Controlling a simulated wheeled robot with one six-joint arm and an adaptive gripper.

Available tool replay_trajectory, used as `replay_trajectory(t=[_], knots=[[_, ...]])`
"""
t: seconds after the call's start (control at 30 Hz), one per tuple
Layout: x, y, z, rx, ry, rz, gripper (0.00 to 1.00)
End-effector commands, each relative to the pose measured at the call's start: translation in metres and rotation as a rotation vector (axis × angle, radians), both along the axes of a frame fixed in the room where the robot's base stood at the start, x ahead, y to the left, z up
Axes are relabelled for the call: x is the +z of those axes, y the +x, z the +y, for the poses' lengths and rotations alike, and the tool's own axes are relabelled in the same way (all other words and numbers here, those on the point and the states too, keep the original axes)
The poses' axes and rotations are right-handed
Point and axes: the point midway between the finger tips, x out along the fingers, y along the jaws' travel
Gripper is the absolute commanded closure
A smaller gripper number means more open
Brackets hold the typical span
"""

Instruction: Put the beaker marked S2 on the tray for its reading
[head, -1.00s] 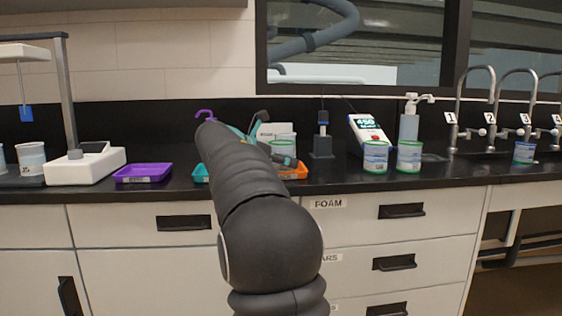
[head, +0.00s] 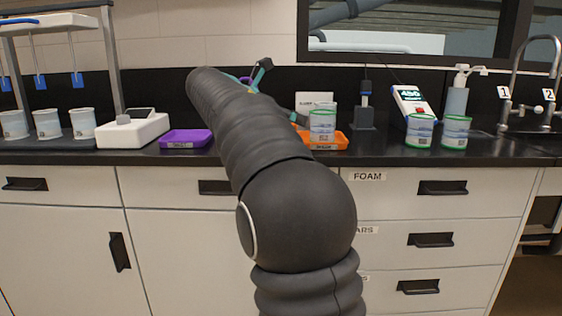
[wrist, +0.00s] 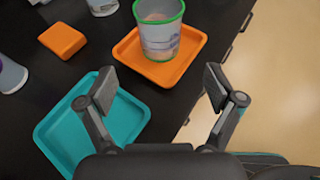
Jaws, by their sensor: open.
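A clear beaker with a green rim (head: 322,127) stands upright on the orange tray (head: 341,139). The same beaker (wrist: 160,40) and orange tray (wrist: 187,62) show at the top of the wrist view. I cannot read its mark. My gripper (wrist: 158,88) is open and empty, with its fingers apart over the edge of the teal tray (wrist: 70,128) and short of the beaker. In the head view my arm hides the teal tray and most of the gripper.
Another beaker (wrist: 102,4) stands behind the orange tray. Two green-rimmed beakers (head: 419,132) (head: 456,133) stand farther right, near a meter (head: 412,101) and taps (head: 540,85). A purple tray (head: 186,139), a white device (head: 132,132) and several white cups (head: 47,124) are at left.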

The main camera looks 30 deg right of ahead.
Motion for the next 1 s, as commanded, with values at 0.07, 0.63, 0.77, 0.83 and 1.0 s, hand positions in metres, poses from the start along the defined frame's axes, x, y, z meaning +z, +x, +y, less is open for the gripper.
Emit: replay_trajectory(t=[0.07,0.63,0.77,0.83,1.0], knots=[[0.000,0.000,0.001,0.000,0.000,0.000,0.08],[-0.079,-0.090,0.079,-0.108,0.466,-0.519,0.08],[-0.119,-0.132,0.116,-0.238,0.674,-0.710,0.08],[-0.141,-0.155,0.136,-0.329,0.785,-0.807,0.08],[-0.198,-0.213,0.186,-0.612,1.041,-1.012,0.08]])
